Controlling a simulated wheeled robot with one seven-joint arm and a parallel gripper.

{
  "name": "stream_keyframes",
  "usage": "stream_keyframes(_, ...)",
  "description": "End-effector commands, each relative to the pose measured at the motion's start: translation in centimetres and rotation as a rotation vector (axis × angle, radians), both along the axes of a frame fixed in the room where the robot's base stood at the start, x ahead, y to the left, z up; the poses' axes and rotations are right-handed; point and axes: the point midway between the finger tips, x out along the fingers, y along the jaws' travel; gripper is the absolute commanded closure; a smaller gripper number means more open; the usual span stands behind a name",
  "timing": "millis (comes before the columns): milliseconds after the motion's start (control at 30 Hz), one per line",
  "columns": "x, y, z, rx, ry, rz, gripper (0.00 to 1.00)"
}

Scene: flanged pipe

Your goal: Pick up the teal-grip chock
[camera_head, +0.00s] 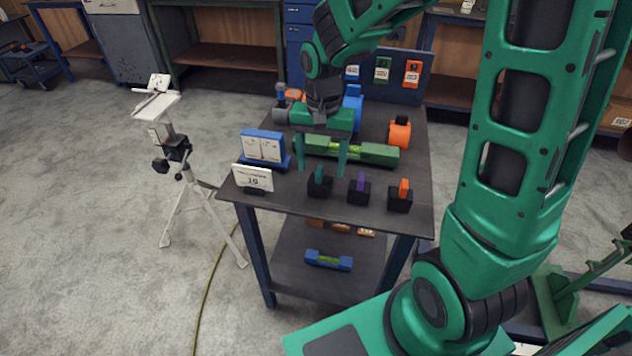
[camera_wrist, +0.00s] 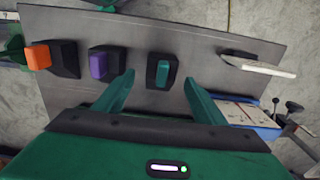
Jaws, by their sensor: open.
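The teal-grip chock (camera_head: 319,182) is a black block with a teal upright grip. It stands near the front edge of the dark table (camera_head: 285,200), leftmost of three chocks. My gripper (camera_head: 321,172) is open and empty above it, pointing down. In the wrist view the teal-grip chock (camera_wrist: 162,71) lies between and beyond the two fingertips of my gripper (camera_wrist: 160,85), apart from both. Whether the fingers are level with the grip I cannot tell.
A purple-grip chock (camera_head: 359,188) and an orange-grip chock (camera_head: 400,196) stand to the right. A white sign card (camera_head: 253,178) and blue booklet stand (camera_head: 263,147) are to the left. A green spirit level (camera_head: 352,150) lies behind. A tripod (camera_head: 178,165) stands left of the table.

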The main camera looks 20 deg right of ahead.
Motion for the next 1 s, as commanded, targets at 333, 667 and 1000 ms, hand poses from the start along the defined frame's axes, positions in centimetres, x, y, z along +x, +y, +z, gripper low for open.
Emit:
stream_keyframes(333, 0.4, 0.1, -4.3, -0.001, 0.003, 0.000, 0.36)
stream_keyframes(667, 0.5, 0.1, -4.6, -0.001, 0.001, 0.001, 0.43)
stream_keyframes(1000, 0.5, 0.1, -4.6, -0.001, 0.001, 0.001, 0.86)
